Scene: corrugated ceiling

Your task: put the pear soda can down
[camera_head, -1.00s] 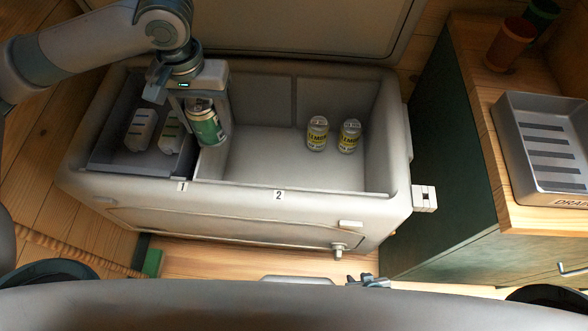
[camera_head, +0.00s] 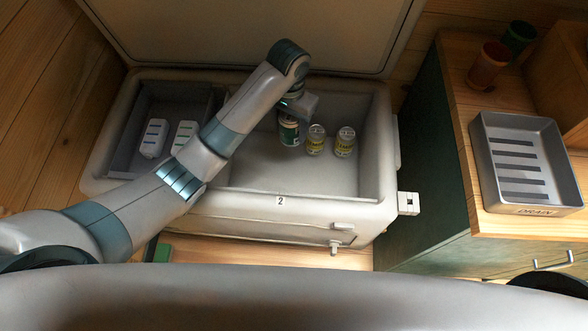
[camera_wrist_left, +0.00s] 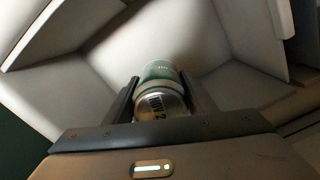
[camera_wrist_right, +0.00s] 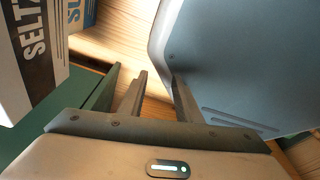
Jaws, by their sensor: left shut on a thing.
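The pear soda can is the green and silver can (camera_head: 289,131), held in my left gripper (camera_head: 293,116). My right gripper (camera_wrist_right: 158,80) is open and empty, shown only in the right wrist view.
Two white packs (camera_head: 153,138) (camera_head: 185,135) lie in the left compartment. The floor of compartment 2 in front of the cans is clear. A drain tray (camera_head: 532,185) and cups (camera_head: 488,66) stand on the right counter. A seltzer box (camera_wrist_right: 35,50) is near my right gripper.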

